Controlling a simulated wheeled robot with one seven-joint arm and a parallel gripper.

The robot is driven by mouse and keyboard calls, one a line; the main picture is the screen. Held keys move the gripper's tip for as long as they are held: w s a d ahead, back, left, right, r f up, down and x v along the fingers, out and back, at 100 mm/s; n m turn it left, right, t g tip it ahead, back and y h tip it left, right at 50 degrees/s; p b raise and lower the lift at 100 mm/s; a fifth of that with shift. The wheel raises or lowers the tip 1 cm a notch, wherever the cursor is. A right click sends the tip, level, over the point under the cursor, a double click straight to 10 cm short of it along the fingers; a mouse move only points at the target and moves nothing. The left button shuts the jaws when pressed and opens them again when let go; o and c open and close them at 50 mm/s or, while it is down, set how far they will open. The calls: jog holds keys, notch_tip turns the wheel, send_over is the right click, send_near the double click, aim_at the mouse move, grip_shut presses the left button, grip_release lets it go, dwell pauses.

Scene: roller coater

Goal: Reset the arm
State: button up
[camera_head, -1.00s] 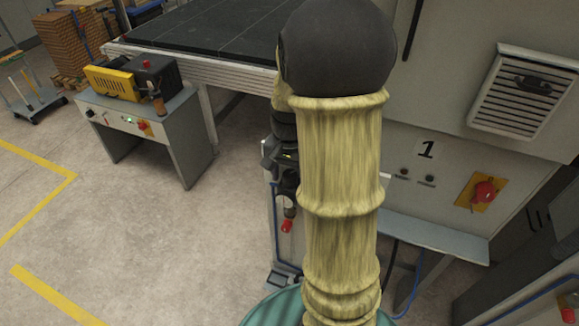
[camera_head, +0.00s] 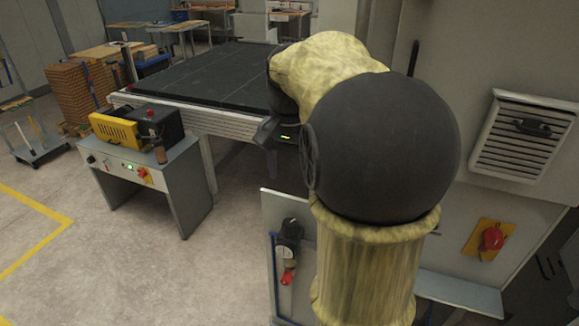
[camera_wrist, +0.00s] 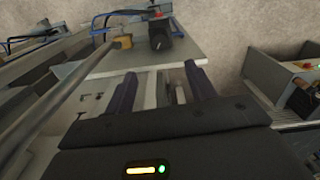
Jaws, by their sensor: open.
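My arm, in yellowish covers with a large dark joint, fills the middle and right of the head view. My gripper (camera_wrist: 161,82) is open in the wrist view, its two dark fingers apart with nothing held between them. In the head view only part of my gripper (camera_head: 267,133) shows, left of the dark joint and near the front edge of the black-topped table. The rest of it is hidden behind my arm.
The black-topped table (camera_head: 205,80) stands behind my gripper. A grey control cabinet (camera_head: 165,185) with a yellow-and-black unit (camera_head: 113,128) is at left. A machine panel with a vent (camera_head: 522,121) and red switch (camera_head: 492,238) is at right. Floor at lower left is clear.

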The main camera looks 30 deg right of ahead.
jog(key=shift+r, duration=0.6)
jog(key=s+a+f+n+t, duration=0.1)
jog(key=s+a+f+n, duration=0.1)
jog(key=f, duration=0.5)
jog(key=s+a+f+n+b, duration=0.1)
jog(key=s+a+f+n, duration=0.1)
jog(key=a+f+n, duration=0.2)
jog(key=s+a+f+n+t+b, duration=0.1)
jog(key=s+a+f+n, duration=0.1)
jog(key=a+f, duration=0.4)
notch_tip(320, 180, down, 6)
jog(key=shift+s+a+r+n+t, duration=0.2)
jog(key=shift+s+n+t, duration=0.1)
jog(key=shift+n, duration=0.4)
dwell(1.9)
